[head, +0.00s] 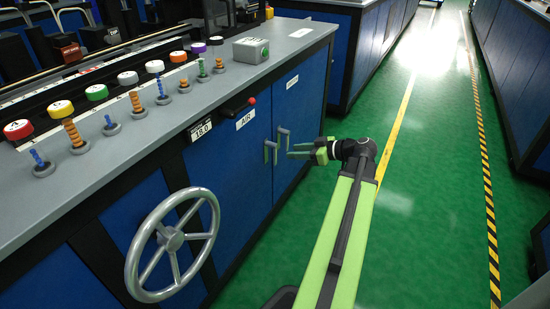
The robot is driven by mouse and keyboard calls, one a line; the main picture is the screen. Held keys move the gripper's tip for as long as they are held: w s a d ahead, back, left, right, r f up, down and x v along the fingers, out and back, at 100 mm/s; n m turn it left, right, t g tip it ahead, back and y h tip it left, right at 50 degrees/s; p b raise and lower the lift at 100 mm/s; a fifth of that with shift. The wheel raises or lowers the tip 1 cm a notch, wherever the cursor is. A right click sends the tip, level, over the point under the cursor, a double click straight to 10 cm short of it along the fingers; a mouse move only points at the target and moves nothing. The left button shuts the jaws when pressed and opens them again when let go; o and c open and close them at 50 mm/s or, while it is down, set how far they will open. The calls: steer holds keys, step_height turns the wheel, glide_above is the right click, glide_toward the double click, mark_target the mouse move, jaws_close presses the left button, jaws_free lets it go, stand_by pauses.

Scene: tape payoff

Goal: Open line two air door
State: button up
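A blue cabinet door (228,165) under the counter carries a white label that reads "AIR" (244,119). It looks closed. A grey upright handle (267,152) is at its right edge. A second grey handle (282,141) is just right of it, on the neighbouring blue door (303,110), whose small label is too small to read. My gripper (297,150) is at the end of the green arm and points left at the handles. Its two fingers look apart, with nothing between them. The fingertips are close to the right handle; I cannot tell whether they touch it.
A grey handwheel (172,241) sticks out from the cabinet at the lower left. A red-knobbed lever (251,101) is above the AIR label. Coloured caps and a grey box (251,50) sit on the counter (90,185). The green aisle floor (430,190) is clear to the right.

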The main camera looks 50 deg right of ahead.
mark_target(276, 152)
steer(key=b+x, duration=0.3)
steer(key=x, duration=0.6)
steer(key=shift+s+d+f, duration=0.1)
steer(key=shift+f, duration=0.05)
steer(key=shift+w+f, duration=0.1)
steer(key=shift+w, duration=0.3)
steer(key=shift+c, duration=0.5)
jaws_close()
